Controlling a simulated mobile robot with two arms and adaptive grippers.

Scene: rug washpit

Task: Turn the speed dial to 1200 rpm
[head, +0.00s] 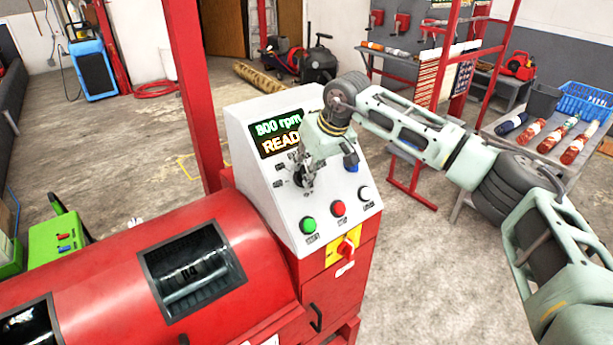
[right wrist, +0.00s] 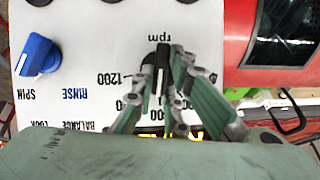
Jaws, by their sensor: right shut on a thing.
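The speed dial is a black knob (right wrist: 162,62) on the white sloped panel (head: 262,185) of the red machine. My right gripper (head: 306,182) reaches down over the panel and is shut on the dial. In the right wrist view its fingers (right wrist: 166,75) sit on both sides of the knob. Printed numbers around the knob, with 1200 (right wrist: 122,78) legible, appear upside down there; some are hidden by the fingers. The panel display (head: 280,134) reads 800 rpm and READ, its end hidden by my arm. My left gripper is not in view.
Green (head: 308,224), red (head: 338,208) and white (head: 364,193) buttons line the panel's lower edge. A blue knob (right wrist: 38,55) sits beside the dial. A red switch (head: 346,249) on yellow is below. A red post (head: 192,90) rises behind the machine.

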